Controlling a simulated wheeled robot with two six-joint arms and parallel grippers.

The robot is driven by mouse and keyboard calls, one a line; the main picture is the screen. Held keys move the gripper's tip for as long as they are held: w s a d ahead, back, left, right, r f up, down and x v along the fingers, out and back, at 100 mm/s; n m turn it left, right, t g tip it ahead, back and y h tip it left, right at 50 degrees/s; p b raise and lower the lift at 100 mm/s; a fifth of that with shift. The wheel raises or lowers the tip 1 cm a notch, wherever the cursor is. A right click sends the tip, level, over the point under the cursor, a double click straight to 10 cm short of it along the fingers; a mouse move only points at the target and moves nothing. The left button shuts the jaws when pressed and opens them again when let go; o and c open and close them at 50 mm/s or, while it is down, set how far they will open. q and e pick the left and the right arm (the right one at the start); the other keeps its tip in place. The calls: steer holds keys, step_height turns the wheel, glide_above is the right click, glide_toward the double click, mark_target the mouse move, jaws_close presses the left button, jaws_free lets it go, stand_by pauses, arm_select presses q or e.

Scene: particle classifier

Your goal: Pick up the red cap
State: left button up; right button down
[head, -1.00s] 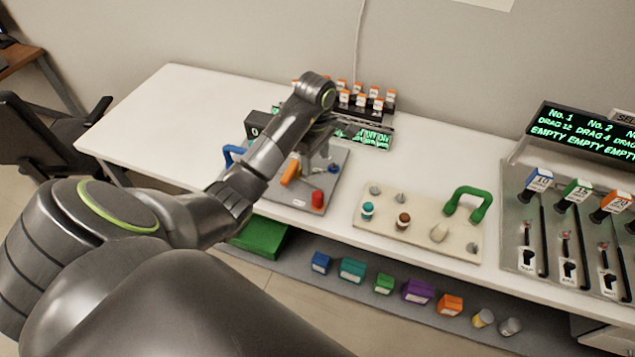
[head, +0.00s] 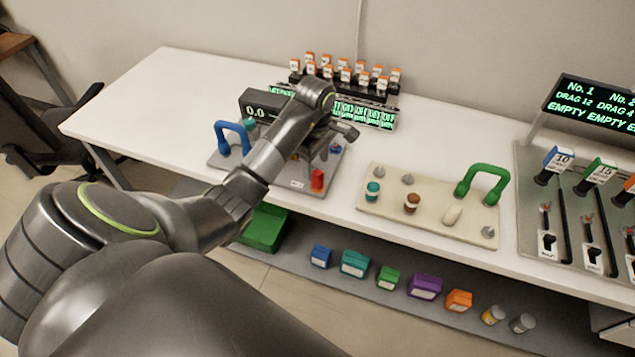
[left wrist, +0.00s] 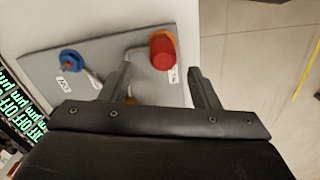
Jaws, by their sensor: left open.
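The red cap (head: 317,179) stands near the front right corner of the grey board on the table. In the left wrist view the red cap (left wrist: 163,50) shows with an orange part beside it. My left gripper (head: 322,150) is over the board, behind and above the cap in the head view. In the left wrist view my left gripper (left wrist: 160,75) is open, with its fingers apart and the cap beyond the gap between them. No contact with the cap shows. My left arm hides part of the board. My right gripper is not in view.
A black display box (head: 262,105) and orange-topped bottles (head: 345,72) stand behind. A cream board (head: 385,207) with a green handle (head: 486,180) lies to the right.

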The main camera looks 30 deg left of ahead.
mark_target(317, 173)
arm_select(q)
steer(key=f, duration=0.1)
steer(key=f+p, duration=0.1)
steer(key=f, duration=0.2)
steer(key=shift+s+d+f, duration=0.1)
steer(key=shift+s+d, duration=0.1)
steer(key=shift+d, duration=0.1)
steer(key=shift+f, duration=0.4)
steer(key=shift+c, duration=0.5)
steer(key=c, duration=1)
